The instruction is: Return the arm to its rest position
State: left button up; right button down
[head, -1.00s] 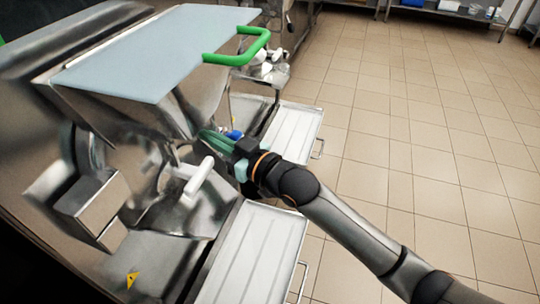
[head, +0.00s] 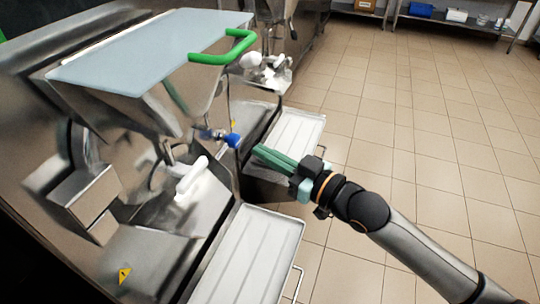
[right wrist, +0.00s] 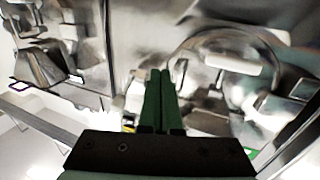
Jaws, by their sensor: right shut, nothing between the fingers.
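My right gripper (head: 264,153) is in the head view, with its arm coming in from the lower right. Its green fingers are together and hold nothing. It hangs in the air in front of the batch freezer, right of the blue valve handle (head: 233,140) and apart from it. In the right wrist view the closed fingers (right wrist: 159,90) point at blurred steel machine parts. My left gripper is in neither view.
The steel freezer has a grey lid (head: 150,50) with a green handle (head: 228,57) and a white spout handle (head: 192,178). Ridged drip trays (head: 250,260) stick out below, the farther one (head: 300,135) close to the gripper. Tiled floor (head: 430,130) at right is open. Shelving (head: 460,22) stands far back.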

jog(key=shift+s+d, duration=0.15)
jog(key=shift+d, duration=0.15)
jog(key=s+d+f+m+h, duration=0.2)
jog(key=s+d+f+h, duration=0.15)
jog(key=f, duration=0.45)
jog(key=s+d+f+m+g+h, duration=0.15)
jog(key=s+f, duration=0.25)
jog(key=f, duration=0.5)
jog(key=s+d+f+m+t+h, duration=0.1)
jog(key=s+d+f+m+h, duration=0.25)
jog(key=f, duration=0.45)
jog(key=s+d+f+g+h, duration=0.2)
jog(key=s+d+f, duration=0.2)
jog(key=s+f, duration=0.4)
jog(key=shift+s+d+f+g+p, duration=0.25)
jog(key=shift+s+g+p, duration=0.1)
jog(key=shift+s, duration=0.4)
